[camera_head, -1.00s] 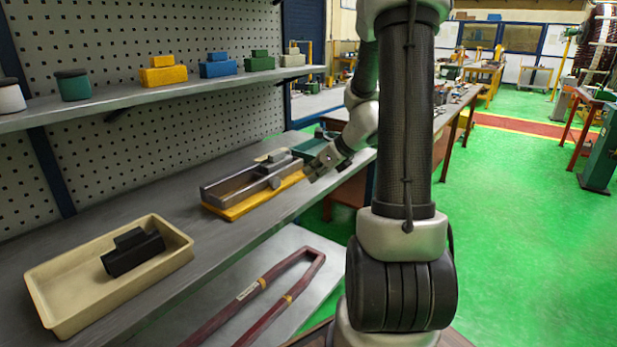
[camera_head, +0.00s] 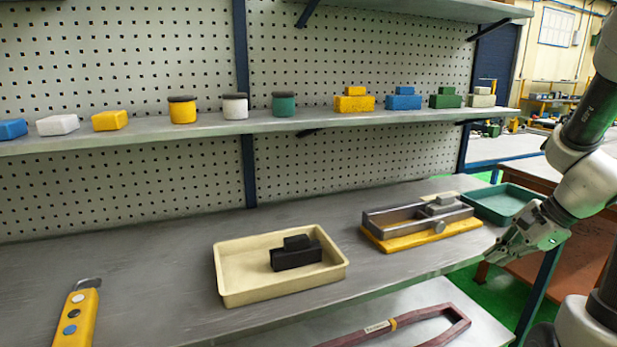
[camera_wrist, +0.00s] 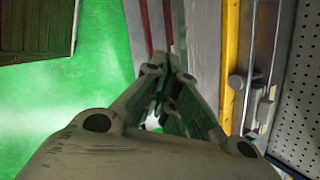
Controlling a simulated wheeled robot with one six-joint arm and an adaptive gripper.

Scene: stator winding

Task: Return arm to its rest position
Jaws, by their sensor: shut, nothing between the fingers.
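My gripper (camera_head: 499,252) is at the right of the head view, just off the front edge of the workbench (camera_head: 150,270). It is beside the right end of the metal fixture on its yellow base (camera_head: 408,236). In the wrist view my gripper (camera_wrist: 166,62) has its fingers together, with nothing between them. The fixture's yellow edge (camera_wrist: 232,70) runs along the right of that view, apart from the fingers.
A cream tray (camera_head: 235,289) holding a black block (camera_head: 297,255) is on the bench. A green tray (camera_head: 503,202) sits at the bench's right end. A dark red loop (camera_head: 450,318) lies on the lower shelf. Open green floor (camera_wrist: 70,110) shows left of the gripper.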

